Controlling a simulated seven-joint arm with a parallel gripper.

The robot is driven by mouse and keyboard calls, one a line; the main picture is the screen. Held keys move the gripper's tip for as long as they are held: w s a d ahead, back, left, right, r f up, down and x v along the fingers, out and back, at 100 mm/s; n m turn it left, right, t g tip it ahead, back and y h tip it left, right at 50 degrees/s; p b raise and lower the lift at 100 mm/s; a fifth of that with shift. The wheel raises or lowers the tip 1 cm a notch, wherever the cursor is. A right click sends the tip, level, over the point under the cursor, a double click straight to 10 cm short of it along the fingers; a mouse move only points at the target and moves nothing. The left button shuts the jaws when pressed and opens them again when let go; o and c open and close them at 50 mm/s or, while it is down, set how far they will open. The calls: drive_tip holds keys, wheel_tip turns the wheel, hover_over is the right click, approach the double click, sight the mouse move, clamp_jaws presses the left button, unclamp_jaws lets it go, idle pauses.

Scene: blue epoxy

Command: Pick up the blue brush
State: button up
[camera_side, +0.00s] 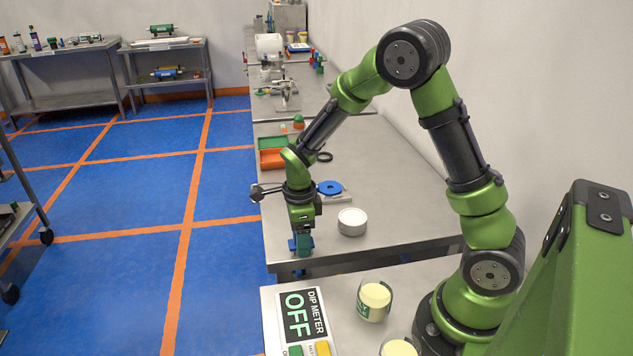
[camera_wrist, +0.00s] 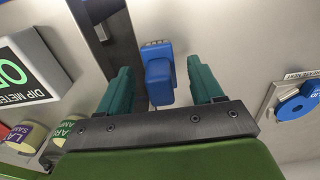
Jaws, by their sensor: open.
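The blue brush (camera_wrist: 158,82) shows in the wrist view as a blue block with a row of pale tufts at its far end. It lies between the two teal fingers of my gripper (camera_wrist: 159,65), with a visible gap on each side. In the side view my gripper (camera_side: 302,250) points down at the near left corner of the steel table (camera_side: 390,205). A bit of blue (camera_side: 292,244) shows beside the fingers there; the rest of the brush is hidden. I cannot tell how high the fingers are above the table.
A round white-topped tin (camera_side: 352,222) stands right of my gripper. A blue disc (camera_side: 330,187) on a small plate lies behind. Nearer are the DIP METER sign (camera_side: 305,313) and a pale-topped jar (camera_side: 373,300). A dark gap (camera_wrist: 115,40) separates the two tables.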

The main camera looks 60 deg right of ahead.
drive_tip(key=shift+f, duration=0.95)
drive_tip(key=shift+c, duration=0.2)
